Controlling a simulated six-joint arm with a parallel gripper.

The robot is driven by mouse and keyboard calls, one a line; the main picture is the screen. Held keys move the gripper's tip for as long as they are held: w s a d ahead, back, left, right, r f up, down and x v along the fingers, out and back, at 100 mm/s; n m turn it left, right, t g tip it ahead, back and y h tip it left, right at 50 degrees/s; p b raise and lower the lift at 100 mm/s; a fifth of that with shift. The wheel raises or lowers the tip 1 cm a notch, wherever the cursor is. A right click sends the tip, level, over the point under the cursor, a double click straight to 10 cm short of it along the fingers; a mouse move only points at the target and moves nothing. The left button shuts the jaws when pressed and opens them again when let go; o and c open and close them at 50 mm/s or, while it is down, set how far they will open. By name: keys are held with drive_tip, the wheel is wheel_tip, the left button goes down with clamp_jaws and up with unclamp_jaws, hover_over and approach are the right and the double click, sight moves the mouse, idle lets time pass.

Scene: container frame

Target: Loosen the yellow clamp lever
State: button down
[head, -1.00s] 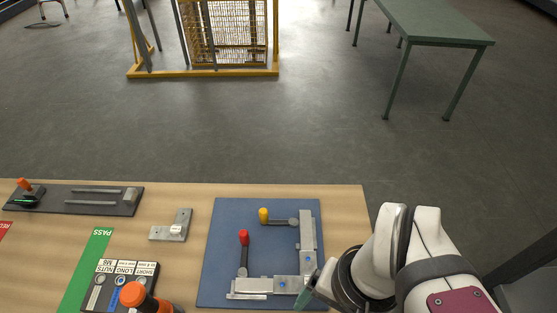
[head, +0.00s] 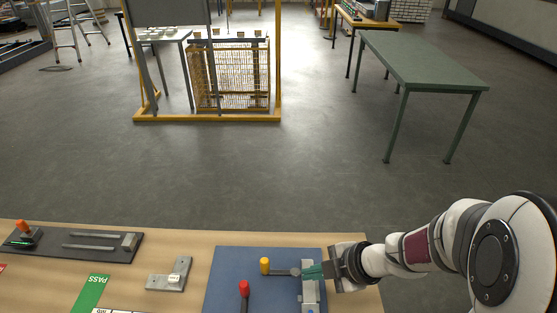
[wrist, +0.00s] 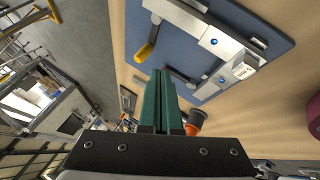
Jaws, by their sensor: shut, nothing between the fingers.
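The yellow clamp lever (head: 264,266) has a yellow grip on a grey arm that points left from the metal frame (head: 309,293) on the blue board (head: 225,277). In the wrist view the yellow grip (wrist: 144,53) is up and left of my fingers. My gripper (head: 304,271) has teal fingers, shut and empty. In the head view it comes in from the right, over the frame's upper part near the lever's pivot end. I cannot tell whether it touches. In the wrist view my gripper (wrist: 162,72) points away from the camera.
A red-handled lever (head: 244,288) stands on the board left of the frame. A metal bracket (head: 171,273) and a dark fixture (head: 75,244) lie further left. The wrist view shows an orange-handled item (wrist: 188,124) beside my fingers. Floor lies beyond the table.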

drive_tip(key=shift+n+g, duration=0.4)
drive_tip(key=x, duration=0.3)
drive_tip(key=s+x, duration=0.1)
drive_tip(key=x, duration=0.6)
drive_tip(key=shift+s+a+f, duration=0.15)
drive_tip(key=shift+s+a, duration=0.05)
drive_tip(key=shift+a, duration=0.35)
drive_tip(key=w, duration=0.1)
drive_tip(key=w+a, duration=0.1)
drive_tip(key=shift+w, duration=0.3)
drive_tip(key=shift+w+a, duration=0.3)
drive_tip(key=shift+w, duration=0.25)
